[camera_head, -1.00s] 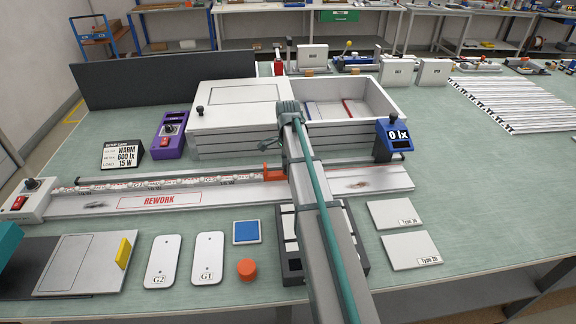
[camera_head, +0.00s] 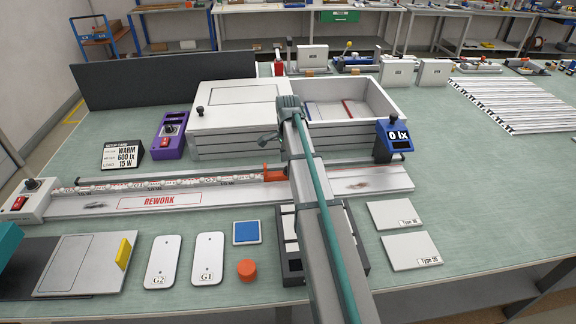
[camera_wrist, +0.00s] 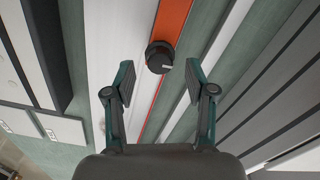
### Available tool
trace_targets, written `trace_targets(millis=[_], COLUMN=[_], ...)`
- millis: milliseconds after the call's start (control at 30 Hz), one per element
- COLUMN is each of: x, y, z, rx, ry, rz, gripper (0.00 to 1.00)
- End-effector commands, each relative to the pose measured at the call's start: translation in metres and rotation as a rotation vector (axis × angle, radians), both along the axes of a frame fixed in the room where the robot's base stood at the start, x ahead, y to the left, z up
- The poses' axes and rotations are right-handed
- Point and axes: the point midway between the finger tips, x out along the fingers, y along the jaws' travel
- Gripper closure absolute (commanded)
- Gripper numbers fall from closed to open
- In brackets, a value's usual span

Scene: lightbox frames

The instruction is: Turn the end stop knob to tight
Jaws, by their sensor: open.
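The end stop knob (camera_wrist: 159,57) is a round black knob with a white pointer mark, which points right in the wrist view. It sits on the orange end stop (camera_wrist: 173,22), which also shows on the rail in the head view (camera_head: 274,174). My gripper (camera_wrist: 161,83) is open and empty. In the head view my arm hides the knob and most of the gripper.
The REWORK rail (camera_head: 100,205) runs left to right, with a lamp strip above it. A white open box (camera_head: 355,100) stands behind. A blue 0 lx meter (camera_head: 394,140) stands at the rail's right. Plates G1 (camera_head: 208,258) and G2 (camera_head: 163,262) lie in front.

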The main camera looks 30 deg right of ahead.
Motion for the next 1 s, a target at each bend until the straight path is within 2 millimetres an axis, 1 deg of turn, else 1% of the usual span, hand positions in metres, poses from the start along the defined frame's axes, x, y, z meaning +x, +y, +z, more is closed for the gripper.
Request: trace_targets(millis=[33,300,400,500,600,700,1000], x=[0.001,0.001,0.001,0.001,0.001,0.000,0.000], y=[0.000,0.000,0.000,0.000,0.000,0.000,0.000], z=[0.010,0.062,0.078,0.089,0.097,0.100,0.100], rx=[-0.001,-0.001,-0.001,0.000,0.000,0.000,0.000], ry=[-0.003,-0.002,-0.002,-0.001,-0.001,0.000,0.000], rz=[0.000,0.000,0.000,0.000,0.000,0.000,0.000], gripper=[0.45,0.45,0.45,0.45,0.45,0.45,0.45])
